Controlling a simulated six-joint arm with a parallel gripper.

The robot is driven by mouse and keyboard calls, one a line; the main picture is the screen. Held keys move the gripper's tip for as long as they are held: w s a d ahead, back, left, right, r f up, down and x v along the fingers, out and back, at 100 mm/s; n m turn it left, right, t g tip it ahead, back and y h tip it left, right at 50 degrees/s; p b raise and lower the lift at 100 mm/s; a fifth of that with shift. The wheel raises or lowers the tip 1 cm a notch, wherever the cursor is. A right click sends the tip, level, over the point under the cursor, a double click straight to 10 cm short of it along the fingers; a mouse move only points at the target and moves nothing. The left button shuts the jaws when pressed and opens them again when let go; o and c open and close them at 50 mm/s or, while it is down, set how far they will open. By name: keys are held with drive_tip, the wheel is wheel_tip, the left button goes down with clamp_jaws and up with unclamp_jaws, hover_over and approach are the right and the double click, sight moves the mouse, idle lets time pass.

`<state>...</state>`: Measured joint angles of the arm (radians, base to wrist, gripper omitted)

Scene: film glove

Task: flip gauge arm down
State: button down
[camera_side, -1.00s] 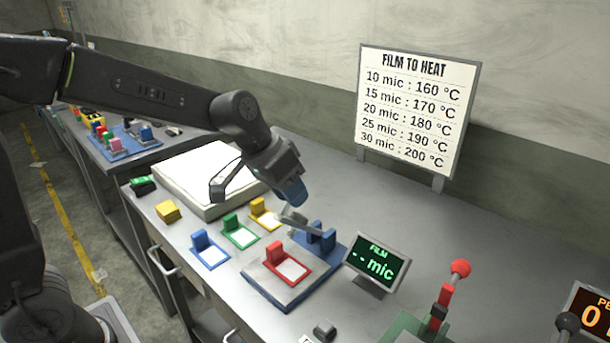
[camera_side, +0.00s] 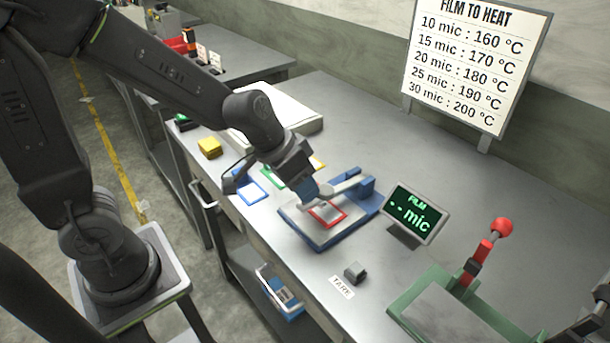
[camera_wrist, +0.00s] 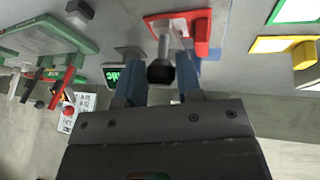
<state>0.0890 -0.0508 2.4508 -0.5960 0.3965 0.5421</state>
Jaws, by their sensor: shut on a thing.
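The film gauge has a blue base (camera_side: 322,243) with a pale plate, on the bench. A red-framed film sample (camera_side: 338,221) lies on the plate and also shows in the wrist view (camera_wrist: 201,34). The grey gauge arm (camera_side: 346,185) reaches left from its blue hinge block (camera_side: 366,186), lying low and nearly level over the plate. My gripper (camera_side: 312,196) is shut on the arm's free end. In the wrist view its dark round tip (camera_wrist: 160,72) sits between my blue fingers (camera_wrist: 160,90). The gauge display (camera_side: 414,212) reads "-- mic". The exact contact under the tip is hidden.
A blue-framed sample (camera_side: 252,191) and a yellow block (camera_side: 209,147) are left of the gauge. A tare button (camera_side: 355,271) is in front. A green press with a red-knobbed lever (camera_side: 502,228) stands at right. The bench behind the display is clear.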

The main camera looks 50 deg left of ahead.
drive_tip(key=shift+s+f, duration=0.2)
drive_tip(key=shift+f, duration=0.05)
drive_tip(key=c, duration=1.2)
unclamp_jaws()
drive_tip(key=o, duration=0.3)
drive_tip(key=shift+w+r, duration=0.1)
drive_tip(key=shift+o, duration=0.2)
drive_tip(key=v, duration=1.3)
drive_tip(key=shift+r, duration=0.4)
